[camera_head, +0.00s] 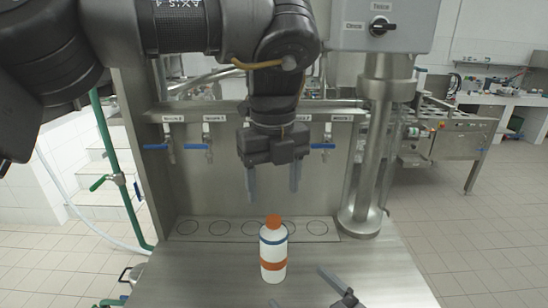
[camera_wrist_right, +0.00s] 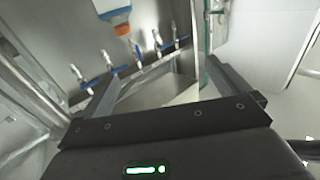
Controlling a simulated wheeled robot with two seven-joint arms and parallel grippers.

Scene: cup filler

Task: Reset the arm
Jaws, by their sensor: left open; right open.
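A white bottle (camera_head: 272,260) with an orange cap and blue and orange bands stands upright on the steel worktop (camera_head: 375,270). My left gripper (camera_head: 273,190) is open and empty, pointing down above and behind the bottle, apart from it. My right gripper (camera_head: 296,284) is open at the bottom edge of the head view, to the right of and in front of the bottle. Its body is mostly cut off there. In the right wrist view its two open fingers (camera_wrist_right: 155,80) have nothing between them that they touch.
Several taps with blue handles (camera_head: 208,146) line the back panel, above a row of marked circles (camera_head: 219,228). A steel column with a switch box (camera_head: 385,25) stands at the right. Green pipes (camera_head: 118,180) run at the left. The worktop's right side is clear.

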